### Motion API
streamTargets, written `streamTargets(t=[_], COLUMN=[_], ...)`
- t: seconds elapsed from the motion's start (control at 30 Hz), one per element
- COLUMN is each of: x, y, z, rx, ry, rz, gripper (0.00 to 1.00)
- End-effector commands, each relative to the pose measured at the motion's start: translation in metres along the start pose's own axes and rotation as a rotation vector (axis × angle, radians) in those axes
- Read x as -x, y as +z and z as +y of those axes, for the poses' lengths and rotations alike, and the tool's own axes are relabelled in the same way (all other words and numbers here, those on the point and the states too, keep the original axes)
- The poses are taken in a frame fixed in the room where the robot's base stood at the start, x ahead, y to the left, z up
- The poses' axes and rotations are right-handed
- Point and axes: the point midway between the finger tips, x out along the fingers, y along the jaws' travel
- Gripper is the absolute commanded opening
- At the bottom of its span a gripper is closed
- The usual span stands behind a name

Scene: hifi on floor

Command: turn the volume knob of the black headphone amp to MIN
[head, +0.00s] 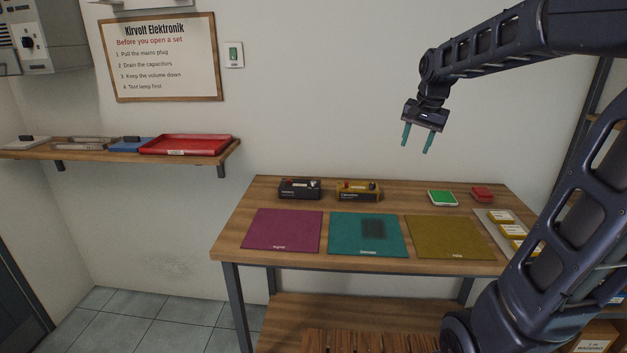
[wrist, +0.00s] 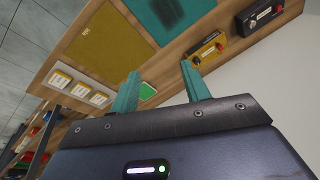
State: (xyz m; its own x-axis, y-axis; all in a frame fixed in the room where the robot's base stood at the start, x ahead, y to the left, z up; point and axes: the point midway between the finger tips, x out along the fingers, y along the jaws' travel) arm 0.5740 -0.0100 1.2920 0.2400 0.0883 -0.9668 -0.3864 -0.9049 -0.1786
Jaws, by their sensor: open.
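The black headphone amp (head: 299,189) stands at the back left of the wooden workbench, left of a yellow unit of similar shape. It also shows in the wrist view (wrist: 260,15) at the upper right, with a knob on its face. The knob's setting is too small to read. My gripper (head: 418,139) is open and empty, with teal fingers pointing down. It is held in the air above the right half of the bench, up and to the right of the amp, touching nothing. In the wrist view its fingers (wrist: 160,92) are spread apart.
The yellow unit (head: 358,191) stands close beside the amp. Magenta (head: 283,231), teal (head: 350,243) and olive (head: 450,237) mats lie in front. A wall shelf (head: 215,157) holds a red tray (head: 185,145).

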Motion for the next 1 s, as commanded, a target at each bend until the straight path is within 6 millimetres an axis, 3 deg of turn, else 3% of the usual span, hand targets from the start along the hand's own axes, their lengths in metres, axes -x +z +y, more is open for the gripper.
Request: streamTargets(t=[0.2,0.5,0.77,1.0], x=[-0.021,-0.063,-0.112,-0.167], y=[-0.04,-0.08,-0.101,-0.107], z=[-0.056,-0.136,-0.209,-0.276], rx=[-0.122,-0.29,-0.432,-0.557], ry=[0.018,0.061,0.11,0.164], rz=[-0.046,-0.093,-0.118,-0.125], gripper=[0.47,0.47,0.47,0.47])
